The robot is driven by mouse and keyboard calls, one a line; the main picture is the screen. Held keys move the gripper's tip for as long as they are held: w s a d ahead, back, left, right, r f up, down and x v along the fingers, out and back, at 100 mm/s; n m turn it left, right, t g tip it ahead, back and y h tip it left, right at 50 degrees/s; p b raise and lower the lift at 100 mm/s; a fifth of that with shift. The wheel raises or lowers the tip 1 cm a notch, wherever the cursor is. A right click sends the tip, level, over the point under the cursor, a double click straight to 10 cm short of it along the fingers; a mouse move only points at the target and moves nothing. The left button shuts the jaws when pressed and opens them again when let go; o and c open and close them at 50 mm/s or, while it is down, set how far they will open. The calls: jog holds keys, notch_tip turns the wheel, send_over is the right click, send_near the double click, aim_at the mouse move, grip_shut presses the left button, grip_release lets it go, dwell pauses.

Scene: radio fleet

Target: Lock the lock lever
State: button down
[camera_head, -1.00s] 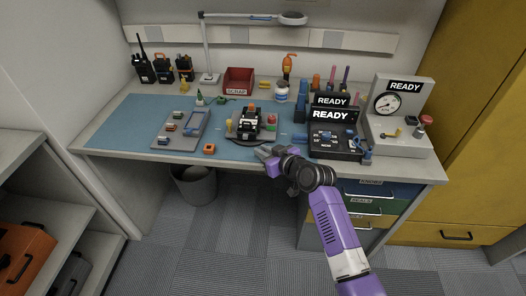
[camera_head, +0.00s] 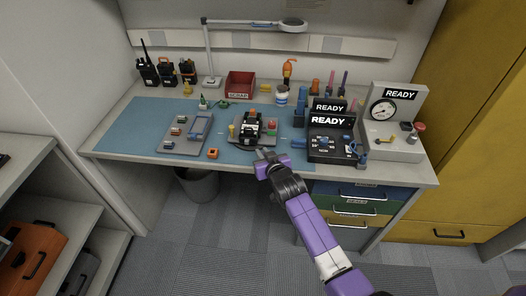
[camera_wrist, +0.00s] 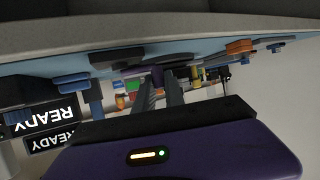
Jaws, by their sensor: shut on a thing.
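A black fixture (camera_head: 251,133) holding a dark radio-like device stands on the blue mat, in the middle of the workbench. My gripper (camera_head: 263,152) is at the front side of this fixture, low over the mat's front edge. In the wrist view, which is upside down, my gripper's two grey fingers (camera_wrist: 161,88) are close together. A small dark purplish piece shows at their tips, seemingly the lock lever (camera_wrist: 157,74), and the fingers are shut on it. The lever is too small and hidden to tell its position in the head view.
A grey tray (camera_head: 168,147) and an orange block (camera_head: 213,154) lie to the left on the blue mat (camera_head: 126,127). A black box with READY signs (camera_head: 328,121) stands close on the right. A gauge unit (camera_head: 399,130) is further right. Drawers sit below the bench.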

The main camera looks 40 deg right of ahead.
jog(key=shift+w+d+f+m+g+h+b, duration=0.1)
jog(key=shift+w+f+m+g+h+b, duration=0.2)
jog(key=shift+b, duration=0.5)
jog(key=shift+s+d+f+m+g+h+b, duration=0.1)
jog(key=shift+f+m+h+b, duration=0.25)
jog(key=shift+b, duration=0.4)
jog(key=shift+d+r+m+g+h+b, duration=0.15)
jog(key=shift+r+m+g+h+b, duration=0.25)
jog(key=shift+b, duration=0.35)
jog(key=shift+r, duration=0.1)
jog(key=c, duration=1.4)
grip_release()
jog(key=shift+r, duration=0.1)
jog(key=v, duration=0.7)
jog(key=shift+s+a+b, duration=0.3)
jog(key=shift+b, duration=0.05)
